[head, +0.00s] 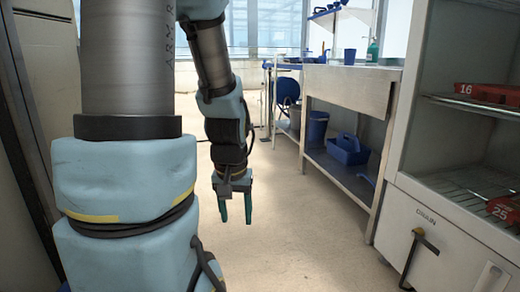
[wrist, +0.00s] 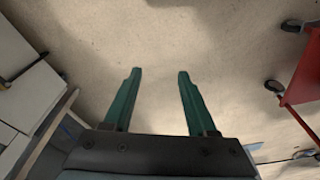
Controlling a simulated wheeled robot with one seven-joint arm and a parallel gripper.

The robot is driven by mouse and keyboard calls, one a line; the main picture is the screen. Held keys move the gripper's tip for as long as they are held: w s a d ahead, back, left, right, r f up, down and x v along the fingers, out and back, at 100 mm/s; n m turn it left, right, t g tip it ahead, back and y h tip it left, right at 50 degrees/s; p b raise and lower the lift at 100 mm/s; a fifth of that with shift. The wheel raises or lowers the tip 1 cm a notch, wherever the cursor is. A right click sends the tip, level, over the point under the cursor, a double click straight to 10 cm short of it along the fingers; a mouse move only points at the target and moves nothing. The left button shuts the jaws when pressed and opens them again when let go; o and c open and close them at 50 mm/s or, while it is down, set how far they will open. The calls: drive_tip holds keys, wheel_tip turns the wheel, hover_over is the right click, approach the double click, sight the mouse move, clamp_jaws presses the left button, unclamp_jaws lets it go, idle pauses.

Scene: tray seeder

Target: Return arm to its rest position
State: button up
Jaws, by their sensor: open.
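My gripper (head: 236,207) hangs at the end of my arm in the head view, its two green fingers pointing down over the bare floor. In the wrist view, my gripper (wrist: 159,88) has its fingers spread apart with only floor between them. It is open and holds nothing. My arm bends over at the top of the head view, and its upper part is cut off by the frame edge.
A steel bench (head: 350,88) with a blue caddy (head: 348,150) and blue bin (head: 317,128) on its lower shelf stands right. A cabinet (head: 445,235) holds red trays. A red wheeled cart (wrist: 305,85) is at the wrist view's right. The floor (head: 300,225) between is clear.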

wheel_tip(320, 180, up, 39)
drive_tip(key=s+a+p, duration=0.1)
drive_tip(key=p, duration=3.7)
drive_tip(key=shift+s+r, duration=0.15)
drive_tip(key=shift+s, duration=0.2)
